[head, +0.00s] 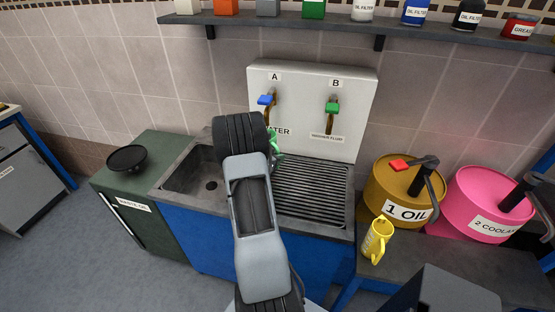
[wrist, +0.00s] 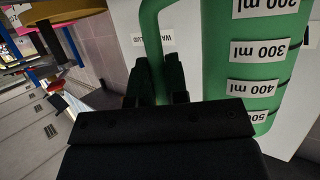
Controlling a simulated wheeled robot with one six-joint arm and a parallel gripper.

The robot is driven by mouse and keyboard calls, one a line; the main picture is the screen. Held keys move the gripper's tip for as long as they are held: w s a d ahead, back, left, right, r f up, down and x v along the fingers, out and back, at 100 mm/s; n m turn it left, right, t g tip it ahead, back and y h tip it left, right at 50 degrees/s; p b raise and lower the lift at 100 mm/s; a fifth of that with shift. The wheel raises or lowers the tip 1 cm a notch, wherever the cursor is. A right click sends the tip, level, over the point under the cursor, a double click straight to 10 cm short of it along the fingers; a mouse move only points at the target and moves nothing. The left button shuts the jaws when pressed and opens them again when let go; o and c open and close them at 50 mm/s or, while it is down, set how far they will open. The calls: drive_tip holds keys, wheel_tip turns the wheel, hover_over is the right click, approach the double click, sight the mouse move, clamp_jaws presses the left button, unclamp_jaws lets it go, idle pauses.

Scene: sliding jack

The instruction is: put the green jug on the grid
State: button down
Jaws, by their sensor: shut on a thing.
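The green jug (wrist: 218,62) fills the right of the wrist view, with white volume labels that read upside down there. My gripper (wrist: 158,82) is shut on its handle. In the head view only a small green part of the jug (head: 275,144) shows beside my arm, below and between the two taps; the rest is hidden. The grid (head: 312,186) is the dark ribbed drainer to the right of the sink basin, partly covered by my arm. I cannot tell how far the jug is above the counter.
The sink basin (head: 195,178) lies left of the grid. A tap panel (head: 308,85) with a blue-handled tap (head: 266,99) and a green-handled tap (head: 332,107) stands behind. A yellow jug (head: 375,240), a 1 OIL drum (head: 385,180) and a pink drum (head: 475,190) stand at right.

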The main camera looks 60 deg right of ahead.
drive_tip(key=shift+f+p, duration=0.3)
drive_tip(key=shift+f, duration=0.65)
drive_tip(key=shift+f+b, duration=0.2)
drive_tip(key=shift+b, duration=0.3)
drive_tip(key=c, duration=1.1)
unclamp_jaws()
drive_tip(key=shift+r, duration=0.1)
